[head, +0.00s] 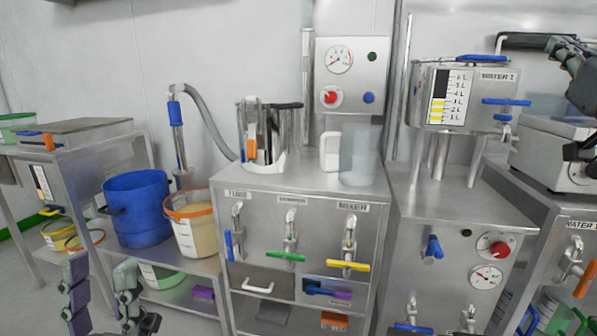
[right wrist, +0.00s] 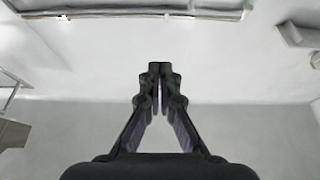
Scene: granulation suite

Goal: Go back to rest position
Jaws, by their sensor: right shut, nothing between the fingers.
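My left gripper (head: 98,264) is at the bottom left of the head view. Its two dark fingers stand apart, with nothing between them. It shows in front of the lower shelf that holds the buckets. My right gripper (right wrist: 158,70) is shut and empty in the right wrist view, its fingertips together. In the head view, dark parts of my right arm show at the right edge, in front of the right-hand equipment, partly cut off.
A blue bucket (head: 137,207) and an orange-rimmed bucket (head: 191,226) stand left of the steel cabinet (head: 255,182). A clear jug (head: 358,155) stands on the cabinet. The water tank (head: 464,95) stands on a steel unit at right. Some floor shows at left.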

